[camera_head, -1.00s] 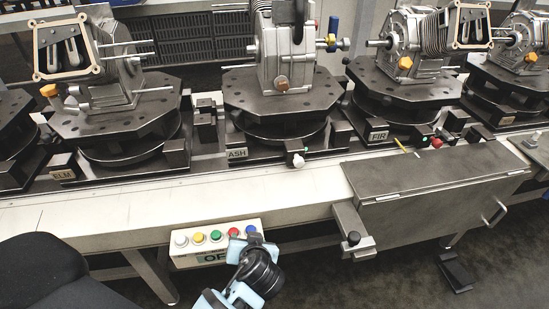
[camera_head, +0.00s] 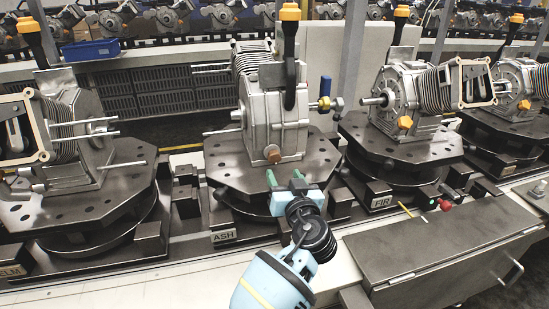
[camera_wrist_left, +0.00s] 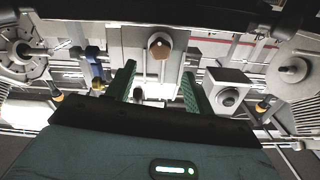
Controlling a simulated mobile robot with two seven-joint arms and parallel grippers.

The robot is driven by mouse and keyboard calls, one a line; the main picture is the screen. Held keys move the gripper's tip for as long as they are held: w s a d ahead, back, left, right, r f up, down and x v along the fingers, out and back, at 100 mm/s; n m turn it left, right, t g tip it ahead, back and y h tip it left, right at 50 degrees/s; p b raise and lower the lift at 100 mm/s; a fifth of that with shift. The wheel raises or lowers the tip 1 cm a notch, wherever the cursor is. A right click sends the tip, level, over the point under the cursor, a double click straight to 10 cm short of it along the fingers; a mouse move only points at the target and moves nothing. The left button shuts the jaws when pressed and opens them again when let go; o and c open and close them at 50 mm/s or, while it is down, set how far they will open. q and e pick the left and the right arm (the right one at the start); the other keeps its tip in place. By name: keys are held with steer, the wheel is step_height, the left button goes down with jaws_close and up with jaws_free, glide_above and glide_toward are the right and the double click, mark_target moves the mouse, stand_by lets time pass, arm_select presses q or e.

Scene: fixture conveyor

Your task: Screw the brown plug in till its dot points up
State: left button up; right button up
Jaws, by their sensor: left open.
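The brown plug (camera_head: 272,154) sits low on the front face of the grey housing (camera_head: 277,125) on the ASH fixture. In the left wrist view, the plug (camera_wrist_left: 160,46) is ahead of the fingers, near the top centre; a small pale spot shows on it, but I cannot tell how it is turned. My left gripper (camera_head: 285,179) is open and empty, just in front of and below the plug, apart from it. In the left wrist view its two green fingers (camera_wrist_left: 157,88) stand wide apart. My right gripper is not in view.
The ASH turntable plate (camera_head: 235,170) lies under the housing, close to my left gripper. A blue-handled valve (camera_head: 325,88) sticks out at the housing's right. The FIR fixture with an orange plug (camera_head: 404,122) stands to the right. A grey metal box (camera_head: 430,255) is at front right.

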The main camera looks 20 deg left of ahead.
mark_target(276, 159)
arm_select(q)
steer(key=shift+p+x, duration=0.3)
steer(key=shift+x, duration=3.5)
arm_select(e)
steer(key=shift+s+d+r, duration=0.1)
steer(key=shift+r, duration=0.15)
arm_select(q)
steer(key=c, duration=1)
